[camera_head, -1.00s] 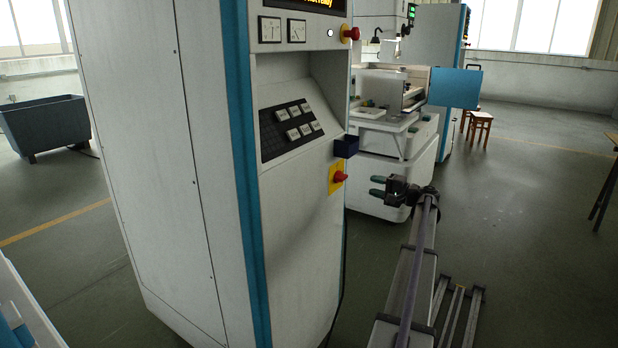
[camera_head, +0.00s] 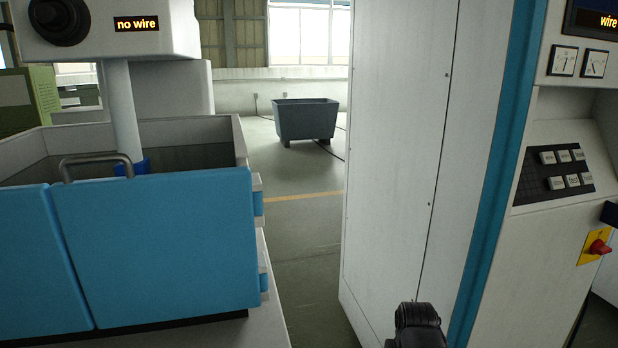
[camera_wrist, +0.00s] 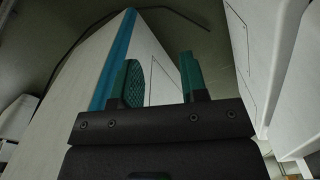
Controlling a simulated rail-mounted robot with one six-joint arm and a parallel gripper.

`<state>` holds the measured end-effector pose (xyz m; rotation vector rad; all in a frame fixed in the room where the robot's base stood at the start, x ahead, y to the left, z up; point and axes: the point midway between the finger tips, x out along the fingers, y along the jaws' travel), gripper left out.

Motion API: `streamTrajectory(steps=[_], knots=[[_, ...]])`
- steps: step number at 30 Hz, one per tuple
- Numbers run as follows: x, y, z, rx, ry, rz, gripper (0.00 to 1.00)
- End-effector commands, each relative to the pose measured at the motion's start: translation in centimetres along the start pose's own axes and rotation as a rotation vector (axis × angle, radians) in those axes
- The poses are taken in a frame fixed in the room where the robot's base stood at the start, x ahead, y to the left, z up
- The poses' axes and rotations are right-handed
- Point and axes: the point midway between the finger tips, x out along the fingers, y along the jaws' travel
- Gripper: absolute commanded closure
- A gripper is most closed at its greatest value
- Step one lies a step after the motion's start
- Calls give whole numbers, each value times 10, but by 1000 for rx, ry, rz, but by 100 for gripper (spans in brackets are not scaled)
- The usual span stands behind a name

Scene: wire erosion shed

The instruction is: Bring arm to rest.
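My gripper (camera_wrist: 160,68) shows in the wrist view with its two green-padded fingers well apart. Nothing is between the fingers. A white cabinet with a blue edge strip (camera_wrist: 119,60) stands beyond them. In the head view only a dark joint of my arm (camera_head: 418,325) shows at the bottom edge, in front of the tall white cabinet (camera_head: 400,150). The fingers are out of that view.
A machine with blue tank panels (camera_head: 155,245) and a "no wire" display (camera_head: 136,23) stands at left. The cabinet's keypad (camera_head: 553,178) and red knob (camera_head: 599,247) are at right. A grey bin (camera_head: 305,120) stands behind. Floor (camera_head: 305,235) is clear between machine and cabinet.

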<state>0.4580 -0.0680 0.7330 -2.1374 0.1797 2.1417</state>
Motion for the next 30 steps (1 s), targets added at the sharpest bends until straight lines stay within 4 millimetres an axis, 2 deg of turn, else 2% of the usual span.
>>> streamTrajectory(steps=[1, 4, 6, 11, 15, 18, 21, 30], knots=[[0, -24, 9, -60, 1, -1, 60], [0, -71, 14, -174, 1, -3, 60], [-44, -68, 13, -167, 1, -3, 60], [-103, -67, 12, -164, 1, -4, 60], [-159, -66, 12, -163, 2, -4, 60], [-190, -66, 12, -163, 2, -4, 60], [-201, -66, 12, -163, 2, -4, 60], [-195, -66, 12, -162, 2, -4, 60]])
